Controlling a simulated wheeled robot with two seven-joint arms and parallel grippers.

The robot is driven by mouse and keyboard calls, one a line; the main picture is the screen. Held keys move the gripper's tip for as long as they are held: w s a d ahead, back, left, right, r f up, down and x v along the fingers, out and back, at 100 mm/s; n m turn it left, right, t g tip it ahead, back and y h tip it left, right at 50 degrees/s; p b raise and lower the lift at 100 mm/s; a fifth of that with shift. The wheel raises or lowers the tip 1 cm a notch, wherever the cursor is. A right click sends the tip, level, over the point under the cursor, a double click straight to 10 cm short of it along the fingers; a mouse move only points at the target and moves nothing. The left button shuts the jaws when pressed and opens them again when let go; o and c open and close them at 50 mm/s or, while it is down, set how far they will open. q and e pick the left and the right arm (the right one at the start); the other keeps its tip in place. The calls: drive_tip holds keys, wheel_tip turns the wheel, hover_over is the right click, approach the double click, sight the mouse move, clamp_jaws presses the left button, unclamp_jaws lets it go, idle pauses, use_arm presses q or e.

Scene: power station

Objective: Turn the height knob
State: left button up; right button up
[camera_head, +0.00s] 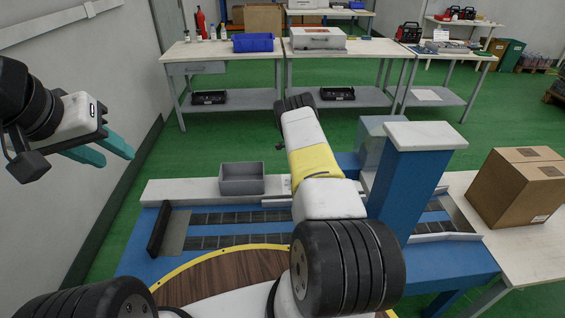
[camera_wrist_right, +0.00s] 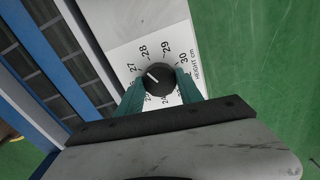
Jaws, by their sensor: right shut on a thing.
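The height knob (camera_wrist_right: 159,79) is a round black dial with a white pointer line, on a white panel (camera_wrist_right: 122,56) marked HEIGHT cm. Numbers including 27, 28, 29 and 30 ring it. The pointer aims up-left, roughly towards 27 and 28. My right gripper (camera_wrist_right: 160,88) has its teal fingers on either side of the knob, shut on it. In the head view the knob and right gripper are hidden behind my right arm and the blue column. My left gripper (camera_head: 118,158) is open and empty at the left, away from the machine.
The blue machine (camera_head: 140,262) has roller tracks, a wooden turntable (camera_head: 225,280) and a blue column (camera_head: 405,185). A grey bin (camera_head: 242,187) sits on its back ledge. A cardboard box (camera_head: 515,190) stands on the right table. Workbenches (camera_head: 285,48) stand behind, across open green floor.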

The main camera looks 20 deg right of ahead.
drive_tip(key=shift+m, duration=1.6)
drive_tip(key=o, duration=1.4)
wheel_tip(320, 180, up, 8)
drive_tip(key=shift+f, duration=0.1)
